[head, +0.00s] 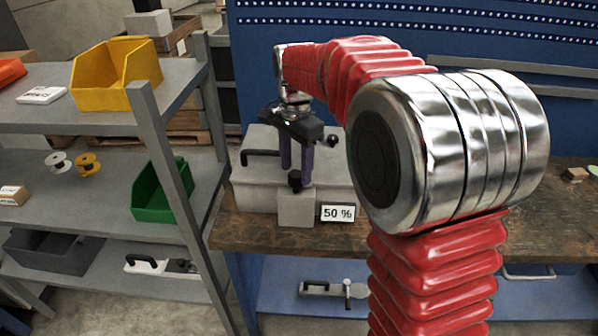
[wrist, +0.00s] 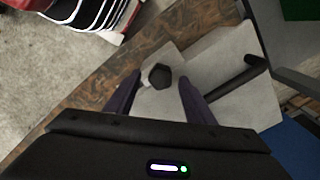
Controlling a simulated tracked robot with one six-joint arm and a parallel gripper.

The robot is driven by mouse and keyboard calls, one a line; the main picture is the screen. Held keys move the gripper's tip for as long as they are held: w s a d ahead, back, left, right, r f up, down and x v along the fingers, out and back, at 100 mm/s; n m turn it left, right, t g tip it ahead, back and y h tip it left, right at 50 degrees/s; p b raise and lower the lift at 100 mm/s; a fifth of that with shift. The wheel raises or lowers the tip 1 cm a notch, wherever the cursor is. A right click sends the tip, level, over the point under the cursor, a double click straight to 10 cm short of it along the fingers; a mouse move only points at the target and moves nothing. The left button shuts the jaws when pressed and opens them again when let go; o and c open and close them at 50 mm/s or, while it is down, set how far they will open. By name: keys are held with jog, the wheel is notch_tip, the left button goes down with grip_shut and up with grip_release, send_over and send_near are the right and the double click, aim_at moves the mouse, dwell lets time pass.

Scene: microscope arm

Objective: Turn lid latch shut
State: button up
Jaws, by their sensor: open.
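A light grey case (head: 255,190) with a lid stands on the wooden workbench. A black knob (head: 295,180), which looks like the lid latch, sits at its front above a small grey block (head: 296,209). In the wrist view the dark, many-sided knob (wrist: 160,76) lies between the fingertips. My gripper (head: 297,167) points down over the case front, its two purple fingers open, one on each side of the knob. It also shows in the wrist view (wrist: 160,82). I cannot tell whether the fingers touch the knob or how the latch is turned.
A black handle (head: 260,153) sticks out at the case's left, and another black knob (head: 332,141) at its right. A "50 %" sign (head: 338,213) stands at the front. A grey shelf (head: 120,120) with bins is close on the left.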

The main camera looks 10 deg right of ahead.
jog(key=shift+f, duration=1.05)
jog(key=shift+c, duration=0.5)
